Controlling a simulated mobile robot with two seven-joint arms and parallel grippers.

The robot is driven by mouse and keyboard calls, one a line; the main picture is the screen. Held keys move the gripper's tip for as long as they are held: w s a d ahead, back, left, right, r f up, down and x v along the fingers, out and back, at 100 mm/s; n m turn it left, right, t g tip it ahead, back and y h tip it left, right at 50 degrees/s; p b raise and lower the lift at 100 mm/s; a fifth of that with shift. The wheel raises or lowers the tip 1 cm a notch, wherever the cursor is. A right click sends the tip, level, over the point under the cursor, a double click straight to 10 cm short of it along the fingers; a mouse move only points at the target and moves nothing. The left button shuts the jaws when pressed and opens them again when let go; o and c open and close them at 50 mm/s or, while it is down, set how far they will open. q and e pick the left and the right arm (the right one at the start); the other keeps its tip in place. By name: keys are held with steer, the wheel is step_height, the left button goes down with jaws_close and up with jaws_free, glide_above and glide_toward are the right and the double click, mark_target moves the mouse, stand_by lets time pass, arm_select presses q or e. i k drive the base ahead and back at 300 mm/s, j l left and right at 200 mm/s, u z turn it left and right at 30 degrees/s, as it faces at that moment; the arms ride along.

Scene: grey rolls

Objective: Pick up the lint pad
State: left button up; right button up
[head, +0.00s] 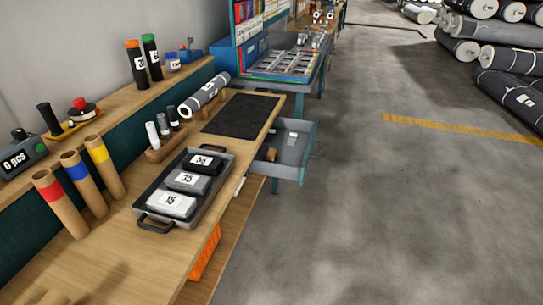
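I cannot tell for sure which thing is the lint pad. A dark grey tray (208,208) with black handles stands on the wooden bench. In it lie three flat, labelled pieces: a black one (204,161) at the back, a grey one (188,181) in the middle and a pale one (171,204) at the front. A flat black mat (241,115) lies behind the tray. An open grey drawer (294,150) holds small items too small to tell. Neither gripper is in view.
Cardboard tubes with red (60,203), blue (84,183) and yellow (104,167) bands stand left of the tray. A grey roll (205,95) lies behind small upright cylinders (163,126). The drawer juts out over the floor. The bench front (135,260) looks mostly clear.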

mark_target(272, 155)
steer(key=i+l, duration=0.15)
steer(key=i, duration=0.3)
steer(key=i+l, duration=0.2)
steer(key=i, duration=0.25)
steer(key=i+l+u, duration=0.2)
steer(key=i, duration=0.15)
steer(key=u, duration=1)
